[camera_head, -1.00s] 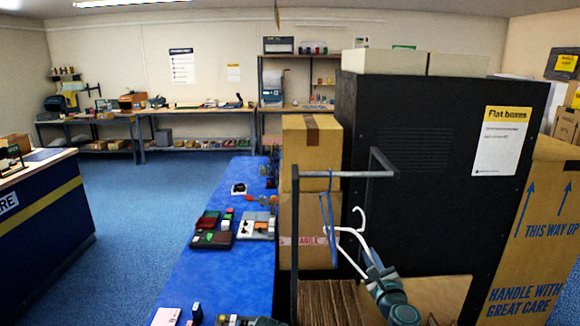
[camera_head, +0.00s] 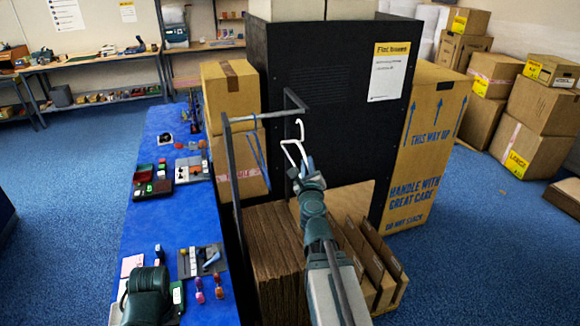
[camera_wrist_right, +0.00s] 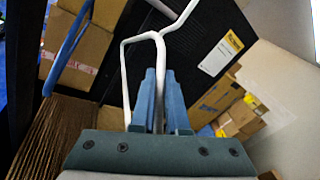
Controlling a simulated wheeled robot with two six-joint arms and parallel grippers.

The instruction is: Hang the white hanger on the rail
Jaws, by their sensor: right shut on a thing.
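The white hanger (camera_head: 294,150) is held up in my right gripper (camera_head: 306,172), its hook upward. In the right wrist view the white hanger (camera_wrist_right: 141,38) runs between the two blue fingers (camera_wrist_right: 160,100), which are shut on it. A blue hanger (camera_head: 257,150) hangs on the rail, left of the white one, and also shows in the wrist view (camera_wrist_right: 72,40).
A black cabinet (camera_head: 325,80) stands behind the rail. Stacked cartons (camera_head: 232,90) stand behind it to the left, and flat cardboard (camera_head: 268,240) stands below. The blue table (camera_head: 180,225) with small goods runs along the left. A large carton (camera_head: 425,140) stands right.

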